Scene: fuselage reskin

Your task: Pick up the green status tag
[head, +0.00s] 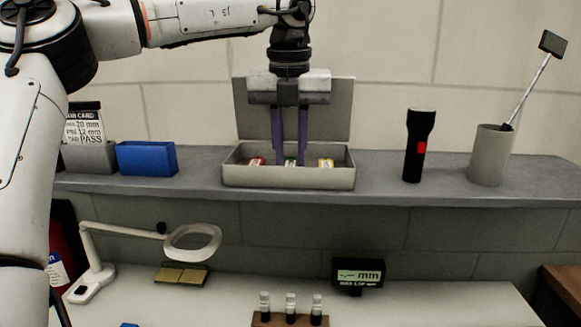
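The green status tag (290,161) is in an open grey box on the shelf, between a red tag (256,161) and a yellow tag (326,163). Only its upper part shows above the box's front wall. My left gripper (290,160) points straight down over the box (288,178). Its two purple fingers are apart and reach into the box, one on each side of the green tag. The fingertips are partly hidden by the front wall, and I cannot tell whether they touch the tag. My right gripper is not in view.
The box's raised lid (340,110) stands behind the gripper. On the shelf (385,185) are a blue bin (147,158) at left, a black flashlight (418,145) and a grey cup (490,155) at right. A magnifier lamp (192,243) and vials (291,307) are below.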

